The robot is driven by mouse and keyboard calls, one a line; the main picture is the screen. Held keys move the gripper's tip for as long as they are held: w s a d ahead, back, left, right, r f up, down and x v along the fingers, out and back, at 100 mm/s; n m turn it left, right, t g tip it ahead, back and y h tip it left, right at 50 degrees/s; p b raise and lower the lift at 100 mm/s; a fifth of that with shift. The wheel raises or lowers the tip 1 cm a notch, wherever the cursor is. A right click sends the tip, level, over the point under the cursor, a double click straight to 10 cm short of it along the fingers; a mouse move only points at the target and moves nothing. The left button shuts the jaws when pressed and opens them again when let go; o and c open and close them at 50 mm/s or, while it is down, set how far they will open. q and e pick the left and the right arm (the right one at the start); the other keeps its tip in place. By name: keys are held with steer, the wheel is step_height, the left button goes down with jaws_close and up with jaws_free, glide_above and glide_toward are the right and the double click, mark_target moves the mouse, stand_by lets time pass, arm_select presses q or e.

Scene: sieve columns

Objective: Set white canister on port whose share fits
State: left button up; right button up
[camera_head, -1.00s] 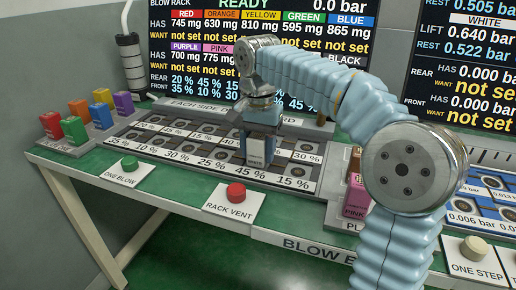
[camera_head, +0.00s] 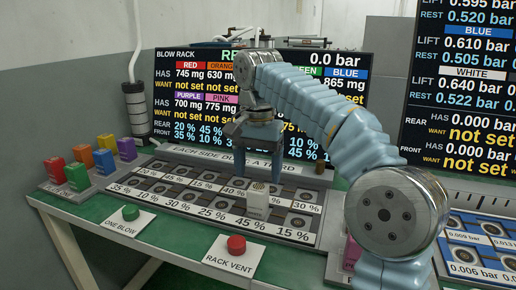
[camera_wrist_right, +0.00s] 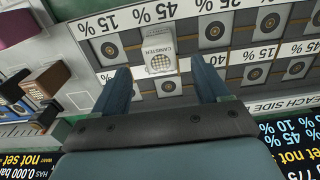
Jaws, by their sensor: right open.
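The white canister (camera_head: 258,200) stands upright on the blow rack's front row, at the port above the front 45 % label. In the right wrist view the canister (camera_wrist_right: 160,50) is seen from above, in line with the 45 % label, with dark ring ports on either side. My right gripper (camera_head: 257,177) is open and empty, raised just above and behind the canister, its fingers apart. In the wrist view its two fingertips (camera_wrist_right: 162,74) are spread wider than the canister and do not touch it. My left gripper is not in view.
Red, green, orange, blue and purple blocks (camera_head: 77,176) stand at the left. The ONE BLOW button (camera_head: 130,212) and red RACK VENT button (camera_head: 236,245) are in front. Screens (camera_head: 185,100) stand behind. A pink block (camera_head: 352,252) is partly hidden by my right arm.

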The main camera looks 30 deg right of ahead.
mark_target(258, 188)
steer(key=shift+r, duration=1.95)
